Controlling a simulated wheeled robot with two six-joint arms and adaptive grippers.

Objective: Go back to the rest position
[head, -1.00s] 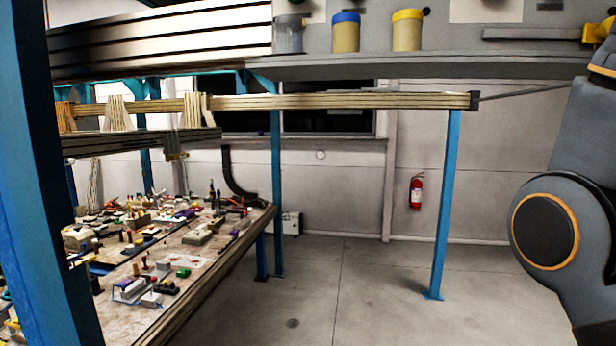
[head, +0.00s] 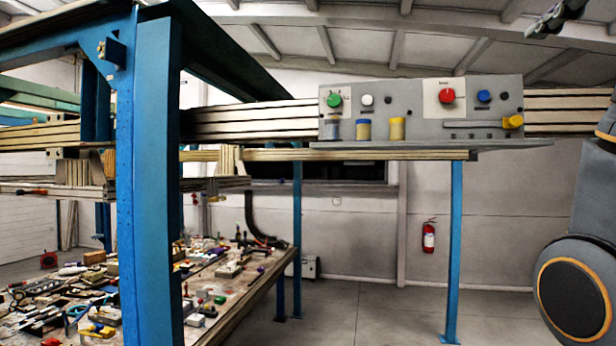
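My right arm stands along the right edge of the head view. A dark grey jointed part at the top right corner looks like my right gripper (head: 556,18); it is cut off by the frame, and I cannot tell whether it is open. It is up and to the right of the grey control panel (head: 420,101), apart from it in the picture. My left gripper and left arm are not in view.
The panel has a green knob (head: 334,99), a red knob (head: 447,96) and a yellow handle (head: 513,121). Coloured cylinders stand on its shelf (head: 430,146). A blue post (head: 150,180) rises at left before a cluttered workbench (head: 262,283). Floor (head: 375,315) is clear.

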